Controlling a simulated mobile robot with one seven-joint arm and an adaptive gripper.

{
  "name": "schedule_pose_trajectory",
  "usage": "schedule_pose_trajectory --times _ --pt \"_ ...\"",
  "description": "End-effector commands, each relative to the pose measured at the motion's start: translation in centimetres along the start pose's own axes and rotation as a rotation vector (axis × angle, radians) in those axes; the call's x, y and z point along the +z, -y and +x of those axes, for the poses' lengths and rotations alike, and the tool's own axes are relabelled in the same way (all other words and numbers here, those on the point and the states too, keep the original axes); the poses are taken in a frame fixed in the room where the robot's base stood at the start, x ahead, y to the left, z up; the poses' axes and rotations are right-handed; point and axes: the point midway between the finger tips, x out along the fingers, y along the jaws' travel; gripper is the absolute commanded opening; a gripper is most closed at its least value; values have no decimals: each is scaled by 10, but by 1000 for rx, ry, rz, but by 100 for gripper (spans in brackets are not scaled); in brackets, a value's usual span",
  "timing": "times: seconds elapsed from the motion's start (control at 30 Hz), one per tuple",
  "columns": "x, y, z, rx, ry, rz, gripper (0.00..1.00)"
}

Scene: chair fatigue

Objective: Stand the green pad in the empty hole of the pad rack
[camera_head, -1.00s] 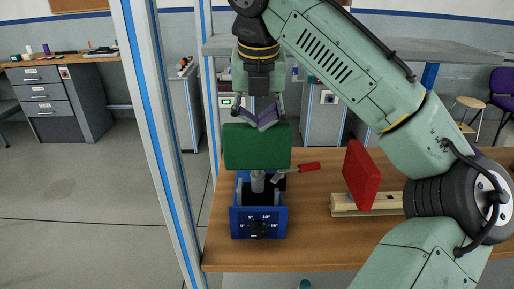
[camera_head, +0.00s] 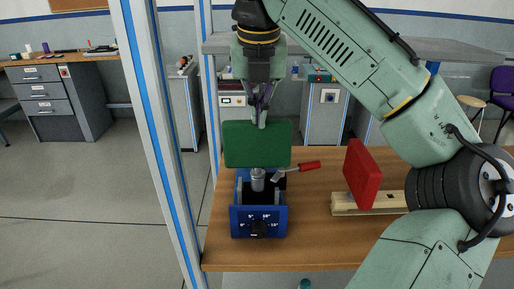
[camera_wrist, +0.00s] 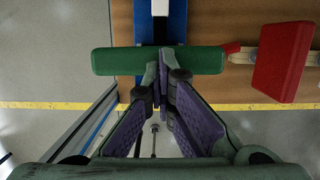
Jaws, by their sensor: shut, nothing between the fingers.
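The green pad (camera_head: 245,148) is upright, its broad face towards the head camera, at the blue device. In the wrist view it shows as a long bar (camera_wrist: 110,62). I cannot tell how it is supported. My gripper (camera_head: 262,122) points down at the pad's top middle. Its fingers are together and empty, and their tips overlap the pad in the wrist view (camera_wrist: 163,58). The wooden rail (camera_head: 370,207), apparently the pad rack, lies to the right with an upright red pad (camera_head: 360,174) at it. No empty hole is clearly visible.
The blue device (camera_head: 258,226) with a dial stands on the wooden table (camera_head: 310,240), a grey cylinder (camera_head: 257,180) at its top. A blue-striped post (camera_head: 157,140) rises at the left.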

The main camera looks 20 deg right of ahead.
Motion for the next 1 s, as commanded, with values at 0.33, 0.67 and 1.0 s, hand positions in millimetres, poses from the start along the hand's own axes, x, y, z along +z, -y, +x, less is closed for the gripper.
schedule_pose_trajectory --times 0.33,0.67,1.0 --pt "6 0 -23 -1 3 2 0" --pt "10 0 -40 0 3 1 0" --pt "10 0 -40 0 3 0 7"
